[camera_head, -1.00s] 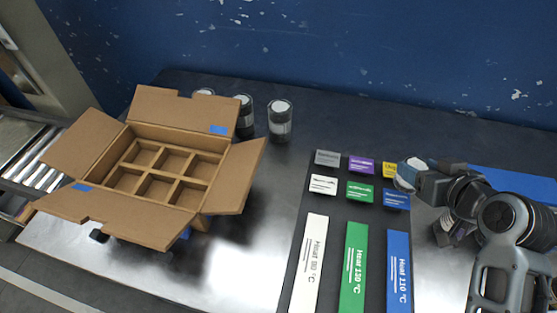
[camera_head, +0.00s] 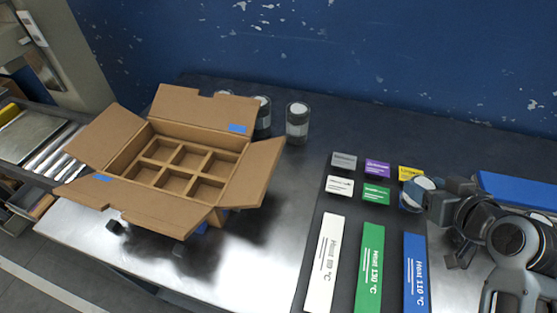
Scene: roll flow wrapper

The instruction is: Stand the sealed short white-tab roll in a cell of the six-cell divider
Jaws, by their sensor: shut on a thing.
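My gripper (camera_head: 432,196) is at the right, above the card mat, shut on a short roll (camera_head: 412,198) with a pale round end and a bluish rim. My gripper hides part of the roll, so I cannot make out its tab or seal. The six-cell divider (camera_head: 182,169) sits inside an open cardboard box on the left of the table. The cells I can see into look empty. The held roll is well to the right of the box, apart from it.
The box's flaps (camera_head: 257,172) stand spread outward. Wrapped rolls (camera_head: 297,124) stand behind the box. A dark mat (camera_head: 345,225) carries small colored cards and white, green and blue heat strips. Bare table (camera_head: 270,235) lies between box and mat. A blue wall closes the back.

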